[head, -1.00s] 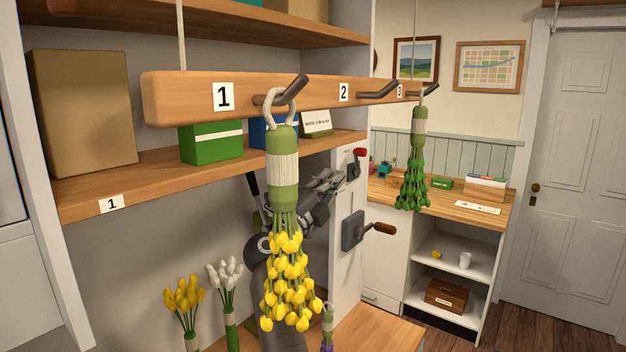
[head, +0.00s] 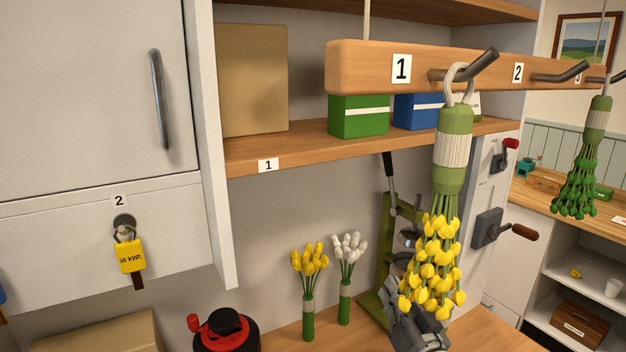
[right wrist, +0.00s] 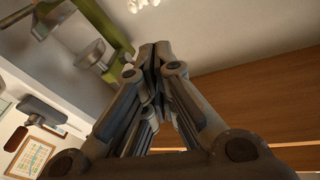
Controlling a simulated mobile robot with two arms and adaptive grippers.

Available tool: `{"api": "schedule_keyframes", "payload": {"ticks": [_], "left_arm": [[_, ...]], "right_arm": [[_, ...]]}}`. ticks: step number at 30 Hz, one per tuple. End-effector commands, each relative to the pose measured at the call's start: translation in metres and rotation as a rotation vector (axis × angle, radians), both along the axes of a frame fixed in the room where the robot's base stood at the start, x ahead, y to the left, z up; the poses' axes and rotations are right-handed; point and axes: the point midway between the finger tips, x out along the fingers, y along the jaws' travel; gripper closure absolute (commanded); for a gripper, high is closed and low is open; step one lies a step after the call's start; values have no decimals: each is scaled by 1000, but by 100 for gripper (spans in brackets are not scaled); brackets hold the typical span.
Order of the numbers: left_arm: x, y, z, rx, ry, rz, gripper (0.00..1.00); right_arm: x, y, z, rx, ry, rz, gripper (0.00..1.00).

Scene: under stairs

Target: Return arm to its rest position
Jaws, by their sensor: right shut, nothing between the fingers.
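My right gripper (head: 418,328) shows low in the head view, behind and below the hanging yellow bunch and partly covered by it. In the right wrist view its fingers (right wrist: 156,52) are closed together with nothing between them. The yellow flower bunch (head: 432,265) hangs head down by its loop from the hook beside label 1 on the wooden rail (head: 365,68). A green bunch (head: 576,185) hangs further along the rail at the right. My left gripper is not in view.
A green stand (head: 372,305) with a lever is close beside my right gripper. Yellow tulips (head: 309,262) and white tulips (head: 348,247) stand on the bench. A red-and-black object (head: 227,330) is at the lower left. The shelf (head: 300,150) holds boxes above.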

Motion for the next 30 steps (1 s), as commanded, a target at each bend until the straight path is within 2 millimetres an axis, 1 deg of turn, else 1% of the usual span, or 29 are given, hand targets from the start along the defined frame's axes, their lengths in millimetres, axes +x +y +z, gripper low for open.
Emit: {"api": "schedule_keyframes", "payload": {"ticks": [1, 2, 3, 5, 6, 8, 9, 11, 12, 14, 15, 17, 18, 20, 21, 24, 25, 27, 30], "left_arm": [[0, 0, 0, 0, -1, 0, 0], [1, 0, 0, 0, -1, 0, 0], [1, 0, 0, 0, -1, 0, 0], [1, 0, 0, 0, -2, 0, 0], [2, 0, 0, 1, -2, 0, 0], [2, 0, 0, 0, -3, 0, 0], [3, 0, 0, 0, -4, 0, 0], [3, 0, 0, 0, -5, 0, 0], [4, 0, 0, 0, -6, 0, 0], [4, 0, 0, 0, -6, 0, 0], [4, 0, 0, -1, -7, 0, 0], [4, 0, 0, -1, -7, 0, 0], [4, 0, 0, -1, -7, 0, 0], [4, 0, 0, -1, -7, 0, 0], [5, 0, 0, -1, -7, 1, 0], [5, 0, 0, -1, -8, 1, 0], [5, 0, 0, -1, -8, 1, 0], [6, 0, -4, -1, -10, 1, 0], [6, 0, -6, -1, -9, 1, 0]], "right_arm": [[-20, 6, -31, -62, 94, 32, 100], [-31, 9, -49, -99, 151, 52, 100], [-47, 13, -71, -144, 227, 74, 100], [-75, 15, -105, -210, 347, 105, 100], [-95, 14, -126, -252, 427, 120, 100], [-127, 12, -155, -312, 549, 139, 100], [-149, 9, -172, -350, 628, 148, 100], [-181, 2, -193, -399, 737, 155, 100], [-200, -2, -204, -426, 803, 157, 100], [-227, -9, -216, -462, 890, 158, 100], [-244, -13, -223, -483, 945, 156, 100], [-267, -20, -231, -510, 1019, 152, 100], [-282, -25, -235, -527, 1064, 149, 100], [-304, -31, -240, -550, 1130, 142, 100], [-318, -36, -243, -565, 1174, 138, 100], [-352, -47, -246, -600, 1275, 124, 100], [-361, -50, -248, -608, 1303, 118, 100], [-351, -48, -269, -604, 1299, 122, 100], [-346, -47, -294, -604, 1306, 126, 100]]}}
